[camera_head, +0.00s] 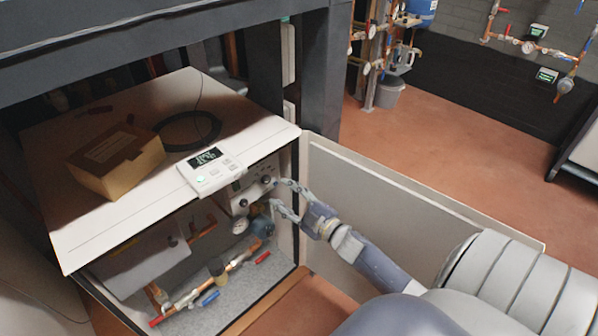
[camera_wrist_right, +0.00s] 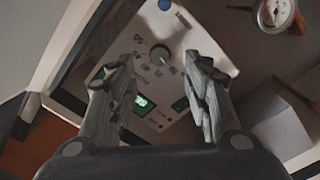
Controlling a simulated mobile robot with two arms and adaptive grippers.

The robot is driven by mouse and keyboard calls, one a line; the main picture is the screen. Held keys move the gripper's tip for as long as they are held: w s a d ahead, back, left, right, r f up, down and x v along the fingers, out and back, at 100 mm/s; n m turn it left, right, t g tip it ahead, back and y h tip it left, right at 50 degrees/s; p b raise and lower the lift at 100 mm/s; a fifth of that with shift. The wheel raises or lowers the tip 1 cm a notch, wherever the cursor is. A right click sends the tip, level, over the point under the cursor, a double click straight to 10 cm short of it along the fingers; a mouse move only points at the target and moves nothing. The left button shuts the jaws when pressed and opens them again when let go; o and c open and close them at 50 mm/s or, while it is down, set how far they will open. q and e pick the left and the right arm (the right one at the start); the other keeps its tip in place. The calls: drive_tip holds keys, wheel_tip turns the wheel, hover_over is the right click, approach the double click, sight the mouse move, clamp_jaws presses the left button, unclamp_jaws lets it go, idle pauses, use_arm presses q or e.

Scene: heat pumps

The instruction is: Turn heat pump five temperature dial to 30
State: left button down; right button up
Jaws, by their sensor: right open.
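The heat pump's control panel (camera_head: 248,188) is a pale plate inside the open cabinet, under the white top. Its dark round dial (camera_head: 266,180) shows near the panel's right end. My left gripper is not in view.
A white thermostat (camera_head: 212,176) with a display lies on the cabinet top (camera_head: 75,235), near a cardboard box (camera_head: 115,160) and a black cable coil (camera_head: 188,130). The open cabinet door (camera_head: 400,205) stands beside my right arm. A gauge (camera_head: 240,226) and copper pipes (camera_head: 225,270) sit below the panel.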

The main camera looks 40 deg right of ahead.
drive_tip(key=s, duration=0.5)
drive_tip(key=shift+s+d, duration=0.2)
drive_tip(key=shift+s, duration=0.15)
